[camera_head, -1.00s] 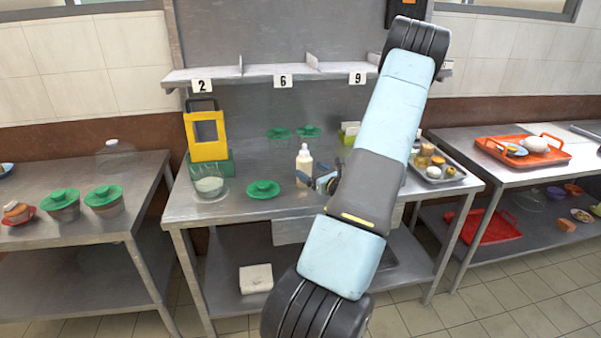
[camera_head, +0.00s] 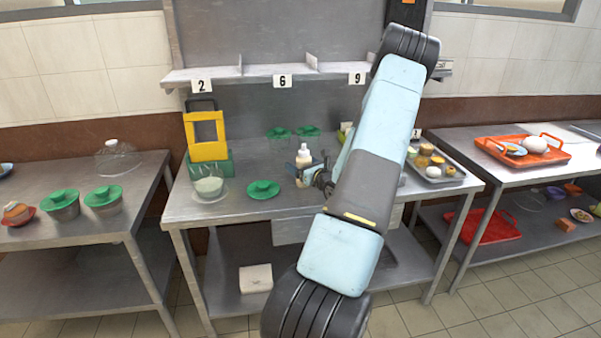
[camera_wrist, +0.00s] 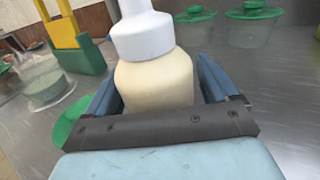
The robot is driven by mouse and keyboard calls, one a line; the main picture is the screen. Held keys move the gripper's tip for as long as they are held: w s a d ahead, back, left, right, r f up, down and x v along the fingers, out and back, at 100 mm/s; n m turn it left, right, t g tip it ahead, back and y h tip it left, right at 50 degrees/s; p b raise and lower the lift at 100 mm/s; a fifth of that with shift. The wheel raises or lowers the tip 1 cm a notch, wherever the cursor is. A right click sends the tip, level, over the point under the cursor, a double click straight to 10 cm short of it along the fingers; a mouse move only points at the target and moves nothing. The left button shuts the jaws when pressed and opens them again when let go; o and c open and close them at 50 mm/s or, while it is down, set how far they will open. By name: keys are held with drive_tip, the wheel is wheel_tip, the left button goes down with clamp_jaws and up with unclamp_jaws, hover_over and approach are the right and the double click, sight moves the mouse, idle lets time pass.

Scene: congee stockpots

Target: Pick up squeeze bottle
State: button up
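The squeeze bottle (camera_head: 304,155) stands upright on the middle steel table, with a white cap and a cream-coloured body. In the wrist view the bottle (camera_wrist: 155,80) fills the centre, with its top cut off by the frame edge. My gripper (camera_head: 308,173) is at the bottle from the right, low on its body. In the wrist view the blue fingers of my gripper (camera_wrist: 157,85) lie on either side of the bottle, and a narrow gap seems to show beside them. The bottle's base is hidden behind my gripper's dark front edge.
A green lid (camera_head: 263,189) and a glass bowl (camera_head: 209,187) lie left of the bottle. A yellow-framed stand (camera_head: 207,137) is behind them. Green-lidded containers (camera_head: 279,133) stand at the back. A metal tray (camera_head: 435,171) with jars is at the right. A numbered shelf (camera_head: 268,71) hangs above.

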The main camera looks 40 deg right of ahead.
drive_tip(key=c, duration=0.6)
drive_tip(key=shift+r, duration=0.2)
